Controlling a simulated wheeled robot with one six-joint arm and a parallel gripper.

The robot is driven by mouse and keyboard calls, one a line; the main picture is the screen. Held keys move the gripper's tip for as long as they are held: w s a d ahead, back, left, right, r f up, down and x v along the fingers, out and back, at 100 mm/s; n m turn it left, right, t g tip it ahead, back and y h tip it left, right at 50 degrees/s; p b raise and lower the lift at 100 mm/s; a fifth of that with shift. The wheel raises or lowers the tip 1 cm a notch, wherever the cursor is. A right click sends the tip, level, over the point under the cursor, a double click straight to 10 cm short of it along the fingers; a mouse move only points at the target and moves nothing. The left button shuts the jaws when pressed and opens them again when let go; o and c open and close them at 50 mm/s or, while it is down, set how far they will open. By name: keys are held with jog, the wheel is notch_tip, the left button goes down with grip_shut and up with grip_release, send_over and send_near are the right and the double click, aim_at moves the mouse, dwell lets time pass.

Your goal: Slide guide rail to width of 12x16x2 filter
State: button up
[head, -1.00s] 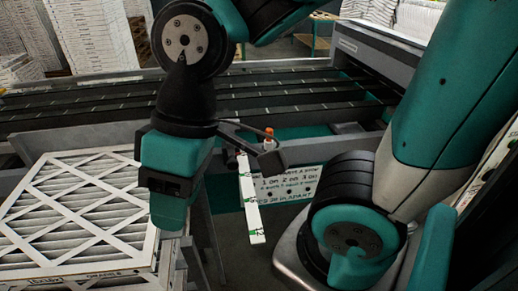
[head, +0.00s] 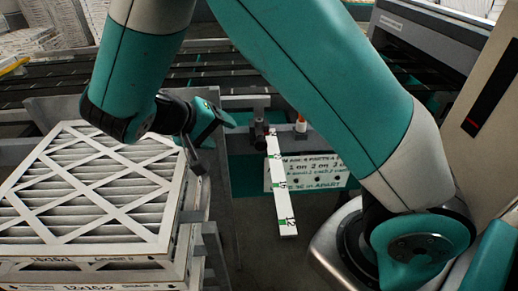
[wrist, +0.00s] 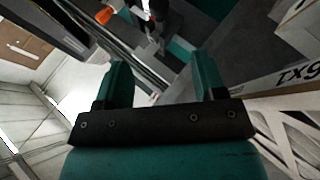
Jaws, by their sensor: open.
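A white scale strip (head: 280,190) with green marks and numbers, "12" at its near end, sticks out from the conveyor's front edge. A dark bracket (head: 259,132) sits at its far end, beside an orange-topped post (head: 300,123). I cannot tell which part is the sliding guide rail. Boxed filters (head: 85,195) are stacked at left; a lower box edge (head: 90,287) reads "12x16x2". My gripper (head: 207,125) is above the stack's right edge, left of the bracket. In the wrist view my gripper (wrist: 162,78) is open, with nothing between its teal fingers.
A white sign (head: 330,172) with printed text hangs behind the strip. The dark conveyor (head: 225,70) runs across the back, with a grey machine (head: 430,50) at right.

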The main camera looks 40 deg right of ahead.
aim_at(258, 145)
jog(key=p+x, duration=0.2)
jog(key=x, duration=1.5)
jog(key=shift+d+p, duration=0.25)
jog(key=shift+p, duration=0.05)
